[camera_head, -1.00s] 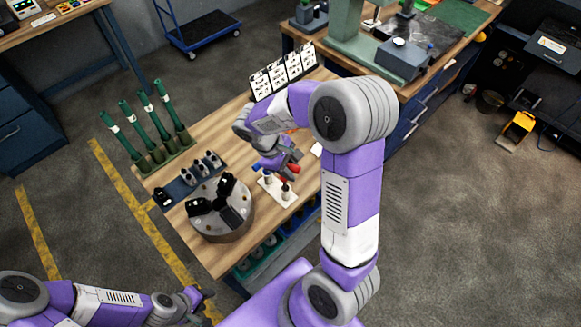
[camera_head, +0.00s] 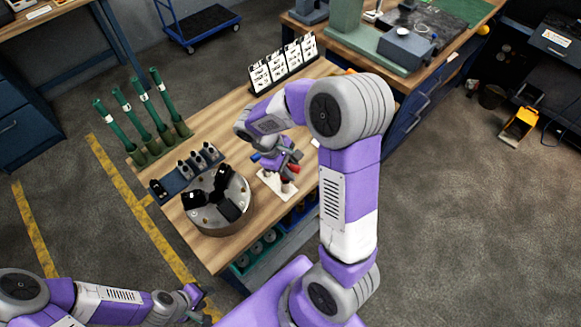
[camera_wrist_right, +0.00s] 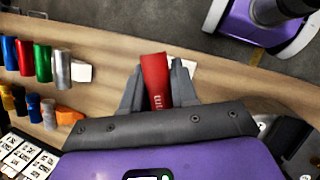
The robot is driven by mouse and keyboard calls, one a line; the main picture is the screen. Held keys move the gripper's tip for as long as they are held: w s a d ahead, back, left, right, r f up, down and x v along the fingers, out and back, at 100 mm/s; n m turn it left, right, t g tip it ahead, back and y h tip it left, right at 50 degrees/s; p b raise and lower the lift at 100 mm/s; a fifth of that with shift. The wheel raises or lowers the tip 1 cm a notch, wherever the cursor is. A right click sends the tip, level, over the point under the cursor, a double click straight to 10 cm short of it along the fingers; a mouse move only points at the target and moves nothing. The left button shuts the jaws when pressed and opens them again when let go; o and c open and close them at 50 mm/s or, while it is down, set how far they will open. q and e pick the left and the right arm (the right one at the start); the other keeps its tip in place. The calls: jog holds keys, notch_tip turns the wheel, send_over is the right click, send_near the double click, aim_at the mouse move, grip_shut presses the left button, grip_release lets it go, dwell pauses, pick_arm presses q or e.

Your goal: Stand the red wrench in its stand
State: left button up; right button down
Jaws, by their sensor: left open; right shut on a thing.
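The red wrench (camera_wrist_right: 156,82) is held between the fingers of my right gripper (camera_wrist_right: 160,90); in the right wrist view its red handle end sticks out beyond them. In the head view my right gripper (camera_head: 284,162) is over the wooden bench, just above a small white plate (camera_head: 268,184) with short dark posts, which looks like the stand. The gripper and arm hide part of the plate, and I cannot tell whether the wrench touches it. The wrench's lower end is hidden. My left gripper (camera_head: 197,304) is open and empty at the lower left, away from the bench.
A round chuck with black jaws (camera_head: 217,204) is left of the plate. A card display (camera_head: 283,65) stands at the back. Several coloured cylinders (camera_wrist_right: 42,62) show at left in the wrist view.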

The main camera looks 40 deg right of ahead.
jog(key=c, duration=0.8)
grip_release()
jog(key=p+v, duration=0.1)
jog(key=v, duration=0.6)
jog(key=shift+w+a+r, duration=0.1)
jog(key=shift+a+r, duration=0.05)
jog(key=shift+r, duration=0.15)
